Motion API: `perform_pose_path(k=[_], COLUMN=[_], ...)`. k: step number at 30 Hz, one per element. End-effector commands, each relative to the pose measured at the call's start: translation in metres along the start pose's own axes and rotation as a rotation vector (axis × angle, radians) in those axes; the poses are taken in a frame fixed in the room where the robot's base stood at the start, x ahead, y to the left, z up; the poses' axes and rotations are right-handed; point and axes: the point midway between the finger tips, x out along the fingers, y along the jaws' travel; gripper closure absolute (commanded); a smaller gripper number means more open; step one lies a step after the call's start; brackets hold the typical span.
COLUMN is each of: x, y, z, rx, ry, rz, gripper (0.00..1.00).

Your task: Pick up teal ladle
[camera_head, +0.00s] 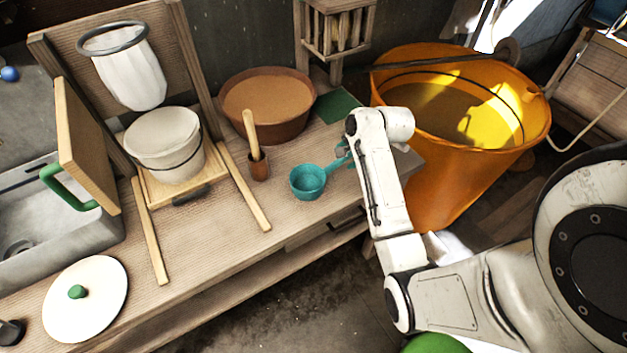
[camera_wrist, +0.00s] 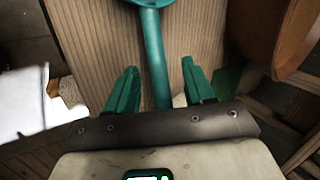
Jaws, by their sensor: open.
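The teal ladle (camera_head: 308,181) lies on the wooden bench near its front edge, with its bowl to the left and its handle running up and right towards my gripper (camera_head: 343,153). In the wrist view, the ladle's handle (camera_wrist: 154,55) runs down between the two teal fingers of my gripper (camera_wrist: 161,88), with part of the bowl at the top edge. The fingers are apart, with a gap on each side of the handle. The end of the handle is hidden behind my gripper body.
A brown bowl (camera_head: 268,97) stands behind the ladle, and a small cup with a wooden handle (camera_head: 258,168) is to its left. A large orange bucket (camera_head: 450,165) stands to the right of the bench. A white pot (camera_head: 164,143) and a round lid (camera_head: 86,298) are farther left.

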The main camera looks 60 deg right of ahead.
Motion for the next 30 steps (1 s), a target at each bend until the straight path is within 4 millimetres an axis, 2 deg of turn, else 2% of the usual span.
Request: perform_pose_path(k=[5, 15, 24, 30], x=[0.010, 0.052, 0.057, 0.057], y=[0.000, 0.003, 0.003, 0.003], z=[0.001, 0.005, 0.005, 0.006], rx=[-0.001, -0.001, -0.002, -0.002], ry=[0.000, 0.001, 0.001, 0.001], rz=[0.001, 0.002, 0.000, 0.000], gripper=[0.47, 0.47, 0.47, 0.65])
